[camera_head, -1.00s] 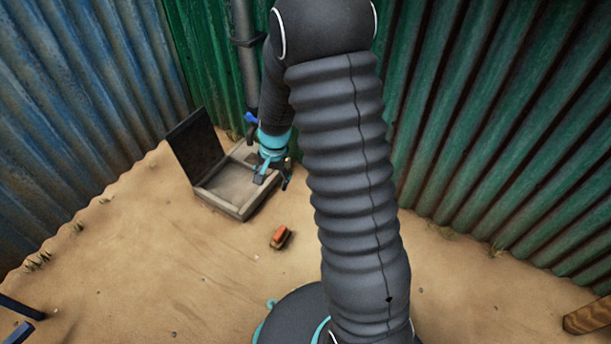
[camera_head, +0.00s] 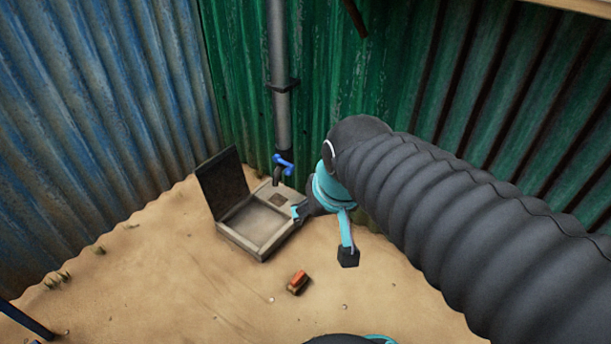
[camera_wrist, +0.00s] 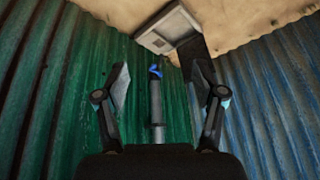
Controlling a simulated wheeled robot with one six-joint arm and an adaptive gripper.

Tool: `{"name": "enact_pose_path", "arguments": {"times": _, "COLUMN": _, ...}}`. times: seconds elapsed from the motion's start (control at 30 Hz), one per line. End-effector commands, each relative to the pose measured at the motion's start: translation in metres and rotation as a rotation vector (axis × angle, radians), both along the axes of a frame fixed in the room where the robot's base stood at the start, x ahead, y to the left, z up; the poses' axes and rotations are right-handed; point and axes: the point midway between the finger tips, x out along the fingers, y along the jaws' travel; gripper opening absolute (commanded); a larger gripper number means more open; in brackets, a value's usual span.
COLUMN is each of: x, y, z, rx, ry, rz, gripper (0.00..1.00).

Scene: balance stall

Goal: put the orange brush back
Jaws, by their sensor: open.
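The orange brush (camera_head: 298,282) lies on the sand in front of the open case, in the head view; it does not show in the wrist view. The case (camera_head: 243,243) is a shallow grey box with its dark lid (camera_head: 222,182) raised at the left; it also shows upside down in the wrist view (camera_wrist: 160,40). My gripper (camera_head: 322,232) is open and empty, right of the case and above and behind the brush. Its two fingers stand wide apart in the wrist view (camera_wrist: 160,82), with nothing between them but the background wall and pipe.
A grey pipe (camera_head: 280,120) with a blue tap (camera_head: 283,162) stands behind the case, against the green corrugated wall (camera_head: 235,90). A blue corrugated wall (camera_head: 90,120) closes the left side. Sand left of the brush (camera_head: 160,280) is mostly clear.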

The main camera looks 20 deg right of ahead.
Motion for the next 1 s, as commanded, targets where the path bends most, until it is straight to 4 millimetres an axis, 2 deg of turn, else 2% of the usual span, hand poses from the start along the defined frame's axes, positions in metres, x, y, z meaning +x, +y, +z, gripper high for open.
{"name": "enact_pose_path", "arguments": {"times": 0.1, "x": -0.023, "y": -0.001, "z": 0.008, "rx": -0.03, "ry": -0.038, "rz": 0.037, "gripper": 0.69}}
{"name": "enact_pose_path", "arguments": {"times": 0.3, "x": -0.041, "y": -0.005, "z": 0.012, "rx": -0.055, "ry": -0.061, "rz": 0.065, "gripper": 0.69}}
{"name": "enact_pose_path", "arguments": {"times": 1.0, "x": -0.041, "y": -0.005, "z": 0.012, "rx": -0.056, "ry": -0.061, "rz": 0.067, "gripper": 0.69}}
